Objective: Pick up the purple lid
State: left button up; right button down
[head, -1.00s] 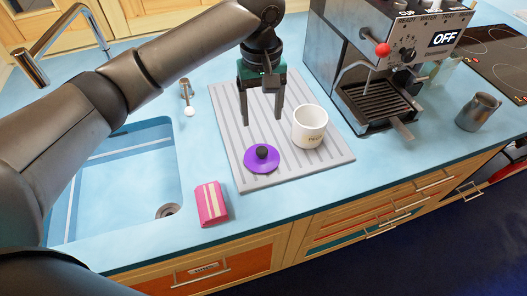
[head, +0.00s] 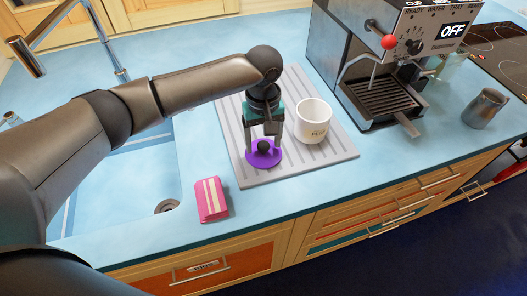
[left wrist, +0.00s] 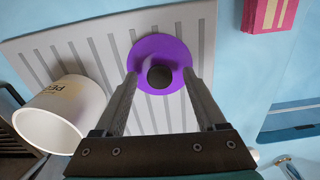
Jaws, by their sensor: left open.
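The purple lid (head: 264,160) is a flat disc with a dark round knob, lying on the grey ribbed drying mat (head: 283,174). My left gripper (head: 264,148) is open and points down over the lid, with its fingers on either side of the knob. In the left wrist view, the lid (left wrist: 160,48) shows ahead of the fingertips, and the knob lies between the two open fingers (left wrist: 160,82). I cannot tell whether the fingertips touch the lid. My right gripper is out of view.
A white mug (head: 313,121) stands on the mat just right of the gripper. A pink striped packet (head: 211,199) lies at the counter front. The coffee machine (head: 385,85) stands behind right, with a metal pitcher (head: 484,108) beyond. The sink (head: 150,185) is left.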

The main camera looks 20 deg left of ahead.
pick_arm(q)
jog(key=shift+c, duration=0.3)
jog(key=shift+r, duration=0.1)
grip_shut()
